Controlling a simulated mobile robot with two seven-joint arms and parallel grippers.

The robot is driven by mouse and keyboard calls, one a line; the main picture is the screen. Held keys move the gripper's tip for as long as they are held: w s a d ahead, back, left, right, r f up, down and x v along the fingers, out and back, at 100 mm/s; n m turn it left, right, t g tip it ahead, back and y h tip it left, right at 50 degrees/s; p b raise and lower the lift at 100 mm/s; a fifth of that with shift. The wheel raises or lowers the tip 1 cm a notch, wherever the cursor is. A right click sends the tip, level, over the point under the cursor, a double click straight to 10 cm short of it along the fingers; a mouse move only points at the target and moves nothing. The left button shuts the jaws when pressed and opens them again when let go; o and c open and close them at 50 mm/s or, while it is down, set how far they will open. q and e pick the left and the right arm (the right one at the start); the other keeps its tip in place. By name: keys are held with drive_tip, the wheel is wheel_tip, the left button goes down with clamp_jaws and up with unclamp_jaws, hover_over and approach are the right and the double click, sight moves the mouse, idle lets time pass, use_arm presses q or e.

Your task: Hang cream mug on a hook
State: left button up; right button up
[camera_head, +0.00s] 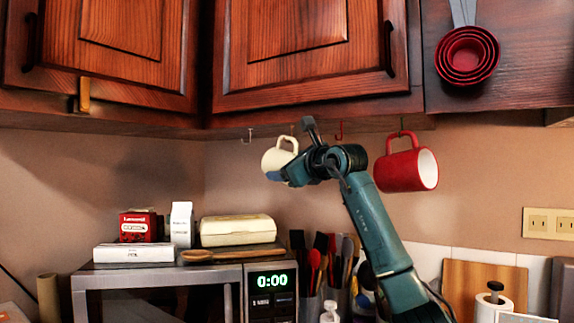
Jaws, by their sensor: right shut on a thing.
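The cream mug (275,157) is in the middle of the head view, just below the underside of the upper cabinet. Its handle (288,140) points up and to the right, close to the hook row. My right gripper (274,176) is shut on the cream mug at its lower side; my arm comes up from the lower right. A pale hook (248,136) hangs bare left of the mug, and a red hook (339,131) is bare to its right. I cannot tell whether the handle is on a hook. My left gripper is not in view.
A red mug (402,170) hangs from a hook right of my wrist. Below are a microwave (184,272) with boxes and a bread bin (238,230) on top, and utensils (318,262) in holders. Red measuring cups (466,55) hang on the cabinet at upper right.

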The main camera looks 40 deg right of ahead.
drive_tip(key=shift+r, duration=0.1)
drive_tip(key=o, duration=1.1)
drive_tip(key=shift+o, duration=0.8)
